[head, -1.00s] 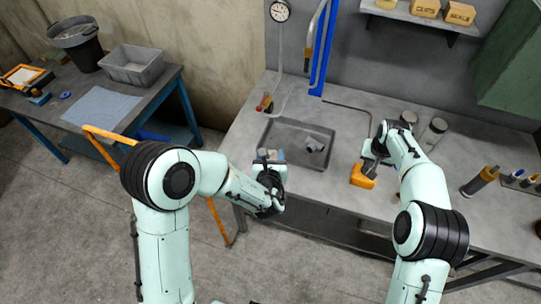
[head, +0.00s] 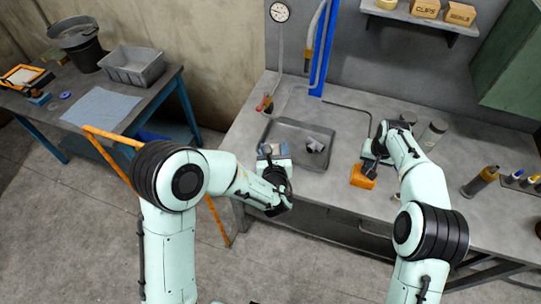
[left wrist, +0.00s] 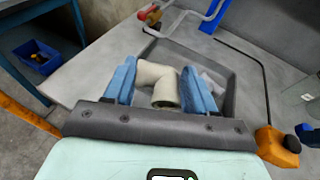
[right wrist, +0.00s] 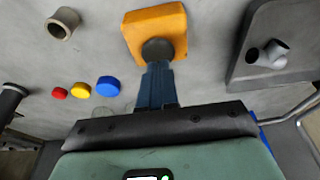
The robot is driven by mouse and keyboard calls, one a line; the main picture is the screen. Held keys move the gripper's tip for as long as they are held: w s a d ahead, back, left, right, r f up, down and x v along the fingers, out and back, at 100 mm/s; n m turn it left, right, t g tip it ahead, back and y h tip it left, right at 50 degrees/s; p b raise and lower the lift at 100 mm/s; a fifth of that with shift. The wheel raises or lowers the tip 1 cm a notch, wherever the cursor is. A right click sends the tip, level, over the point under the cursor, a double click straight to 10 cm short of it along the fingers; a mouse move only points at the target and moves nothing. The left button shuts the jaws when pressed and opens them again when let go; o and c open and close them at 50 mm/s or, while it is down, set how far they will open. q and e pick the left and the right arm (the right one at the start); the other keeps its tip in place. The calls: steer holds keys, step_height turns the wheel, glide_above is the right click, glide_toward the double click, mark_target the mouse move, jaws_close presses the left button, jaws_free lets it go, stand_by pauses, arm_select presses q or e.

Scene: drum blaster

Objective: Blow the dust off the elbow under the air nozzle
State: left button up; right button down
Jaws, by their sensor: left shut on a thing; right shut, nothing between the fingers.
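My left gripper (head: 273,150) is shut on a beige pipe elbow (left wrist: 160,84), held between its blue fingers near the front left edge of the shallow grey tray (head: 278,124). A second, greyer elbow (head: 315,145) lies in the tray; it also shows in the right wrist view (right wrist: 272,52). What looks like the air nozzle (head: 309,58) hangs by the blue post, behind the tray. My right gripper (right wrist: 158,70) is shut and empty, its tips at the black knob (right wrist: 158,50) of an orange box (head: 361,177). Whether they press the knob I cannot tell.
A black line runs from the blue post (head: 324,50) towards the orange box.

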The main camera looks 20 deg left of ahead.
steer(key=shift+d, duration=0.1)
arm_select(q)
steer(key=w+d+r+n+y, duration=0.2)
steer(key=d+r+n+y, duration=0.4)
steer(key=r, duration=0.3)
steer(key=w+a, duration=0.1)
steer(key=w, duration=1.1)
steer(key=shift+w+a+t, duration=0.2)
steer(key=shift+w+t, duration=0.1)
steer(key=shift+t, duration=0.1)
steer(key=shift+r, duration=0.15)
arm_select(e)
steer(key=shift+s+x, duration=0.15)
steer(key=shift+x, duration=0.45)
steer(key=shift+s+x, duration=0.15)
steer(key=shift+x, duration=0.4)
stand_by(1.4)
stand_by(1.4)
steer(key=shift+w+r+v, duration=0.1)
steer(key=shift+w+v, duration=0.2)
steer(key=shift+v, duration=0.85)
steer(key=shift+w+r+v, duration=0.1)
steer(key=shift+w+v, duration=0.15)
steer(key=shift+v, duration=0.9)
steer(key=shift+w+v, duration=0.3)
steer(key=shift+v, duration=0.85)
steer(key=shift+f, duration=0.1)
